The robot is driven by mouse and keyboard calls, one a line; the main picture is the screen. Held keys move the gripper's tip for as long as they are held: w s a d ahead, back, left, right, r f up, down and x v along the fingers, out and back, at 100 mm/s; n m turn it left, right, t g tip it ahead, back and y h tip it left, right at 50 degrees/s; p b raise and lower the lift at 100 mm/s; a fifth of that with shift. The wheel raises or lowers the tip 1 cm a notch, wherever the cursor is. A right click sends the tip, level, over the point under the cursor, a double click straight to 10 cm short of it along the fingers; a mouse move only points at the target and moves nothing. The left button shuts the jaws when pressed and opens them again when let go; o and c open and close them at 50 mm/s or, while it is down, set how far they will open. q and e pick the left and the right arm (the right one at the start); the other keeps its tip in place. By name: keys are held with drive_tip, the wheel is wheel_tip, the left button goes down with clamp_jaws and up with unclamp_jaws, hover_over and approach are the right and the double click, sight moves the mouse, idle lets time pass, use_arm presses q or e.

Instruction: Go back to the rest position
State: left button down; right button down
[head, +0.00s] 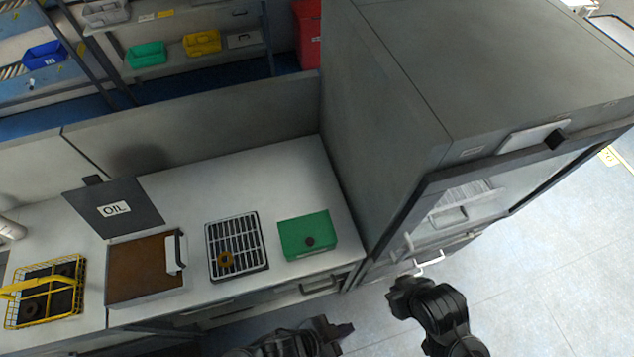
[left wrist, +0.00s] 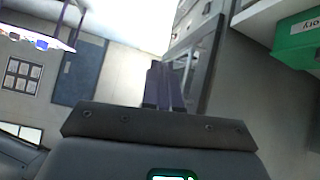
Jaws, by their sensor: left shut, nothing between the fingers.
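My left gripper (head: 342,332) is at the bottom middle of the head view, in front of the counter's front edge and apart from everything on it. In the left wrist view its two fingers (left wrist: 165,85) are together with nothing between them. My right arm (head: 438,312) shows as dark links at the lower right, over the floor. I cannot make out fingers on it.
A tall grey cabinet (head: 400,150) stands right. Floor (head: 545,255) is clear.

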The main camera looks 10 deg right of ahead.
use_arm(q)
drive_tip(key=w+a+r+n+y, duration=0.1)
drive_tip(key=a+r+n+y, duration=0.2)
drive_tip(key=a, duration=0.7)
drive_tip(key=w+a+r+n+t+y, duration=0.1)
drive_tip(key=a+n, duration=0.4)
drive_tip(key=a, duration=0.5)
drive_tip(key=w+a+r+n+t+y, duration=0.1)
drive_tip(key=w+a+r+n+y, duration=0.2)
drive_tip(key=a, duration=0.7)
drive_tip(key=r+n+y, duration=0.1)
drive_tip(key=y, duration=0.1)
drive_tip(key=shift+r+n+y+p, duration=0.3)
drive_tip(key=shift+y, duration=0.1)
